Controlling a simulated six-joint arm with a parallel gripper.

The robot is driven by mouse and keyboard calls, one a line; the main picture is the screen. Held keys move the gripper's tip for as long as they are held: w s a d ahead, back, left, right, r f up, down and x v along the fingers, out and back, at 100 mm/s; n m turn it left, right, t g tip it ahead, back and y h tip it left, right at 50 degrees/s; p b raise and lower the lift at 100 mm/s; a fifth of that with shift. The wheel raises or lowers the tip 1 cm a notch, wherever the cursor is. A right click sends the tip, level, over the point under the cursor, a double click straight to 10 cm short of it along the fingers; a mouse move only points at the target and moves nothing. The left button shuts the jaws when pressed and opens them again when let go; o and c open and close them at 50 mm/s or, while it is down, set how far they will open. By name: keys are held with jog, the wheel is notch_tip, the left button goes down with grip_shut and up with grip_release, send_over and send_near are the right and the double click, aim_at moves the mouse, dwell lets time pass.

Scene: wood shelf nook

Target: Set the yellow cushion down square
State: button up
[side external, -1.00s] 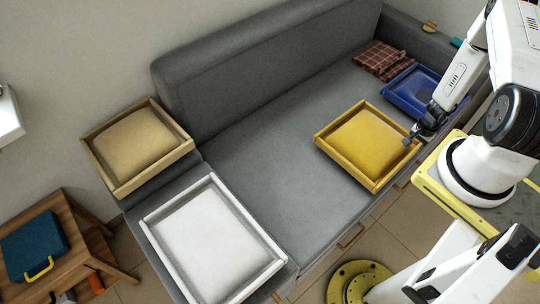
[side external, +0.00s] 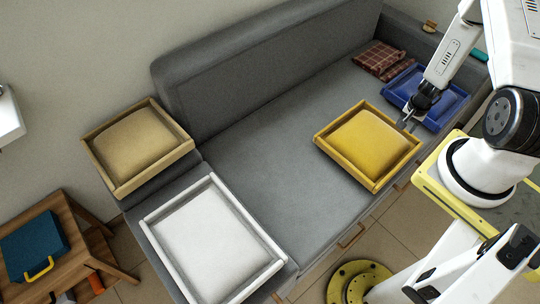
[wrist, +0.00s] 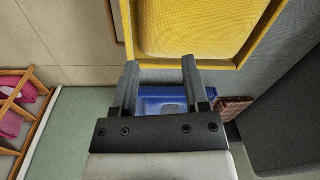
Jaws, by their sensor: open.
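The yellow cushion (side external: 366,140) lies in a yellow rimmed frame (side external: 340,161) on the grey sofa seat. Its sides run at a slight angle to the seat's front edge, and it looks flat. In the wrist view the cushion (wrist: 195,25) fills the top, with its frame edge (wrist: 215,66) just beyond my fingertips. My gripper (side external: 408,124) is beside the frame's right corner. Its two fingers (wrist: 160,72) are apart with nothing between them. I cannot tell whether a fingertip touches the frame.
A blue tray (side external: 445,115) and a red checked cloth (side external: 380,57) lie behind my gripper. A white cushion tray (side external: 270,270) and a tan one (side external: 120,187) are at the left. Bare sofa seat (side external: 270,165) lies left of the yellow frame.

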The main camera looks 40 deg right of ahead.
jog(key=w+a+r+n+t, duration=0.1)
jog(key=w+a+r+n, duration=0.3)
jog(key=w+a+r, duration=0.4)
jog(key=w+a+r+n, duration=0.4)
jog(key=a+r, duration=0.1)
jog(key=r, duration=0.5)
jog(key=s+a+r+n, duration=0.2)
jog(key=a+r+n, duration=0.2)
jog(key=a+r, duration=0.2)
jog(key=s+a+r+n+t, duration=0.1)
jog(key=s+a+r+n, duration=0.2)
jog(key=a+r, duration=0.4)
jog(key=a, duration=0.4)
jog(key=shift+s+a+n, duration=0.3)
jog(key=shift+n, duration=0.1)
jog(key=shift+f, duration=0.1)
